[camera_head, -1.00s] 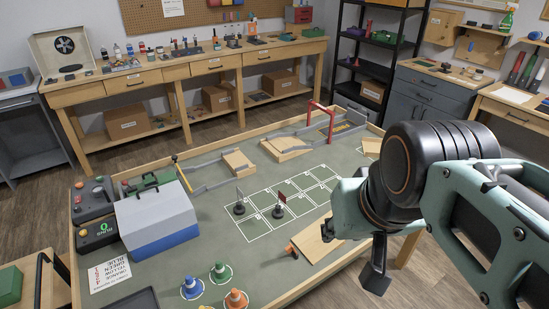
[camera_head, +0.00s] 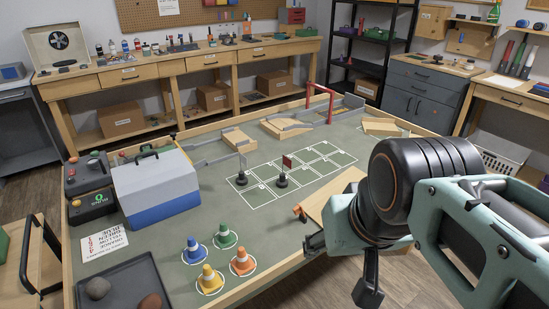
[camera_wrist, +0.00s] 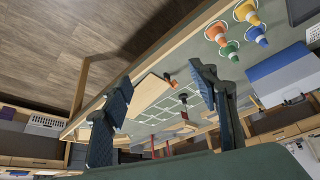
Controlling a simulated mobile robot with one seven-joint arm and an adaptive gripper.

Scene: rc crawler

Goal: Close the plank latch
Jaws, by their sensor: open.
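The wooden plank (camera_head: 337,193) lies at the near right edge of the green-topped table, partly hidden behind my arm. A small orange piece (camera_head: 299,210), which may be the latch, sits at its left corner; whether it is open or closed is too small to tell. In the wrist view the plank (camera_wrist: 148,96) and the orange piece (camera_wrist: 169,79) show between my spread fingers, farther off. My gripper (camera_head: 341,262) is open and empty, on the near side of the plank and apart from it. Its fingers also show in the wrist view (camera_wrist: 160,78).
Blue, green, yellow and orange cones (camera_head: 242,262) stand on the table left of my gripper. A blue-and-white toolbox (camera_head: 157,190) and a dark tray (camera_head: 120,285) are farther left. Two dark-based markers (camera_head: 281,180) stand on the white grid. Open floor (camera_wrist: 60,50) lies beside the table.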

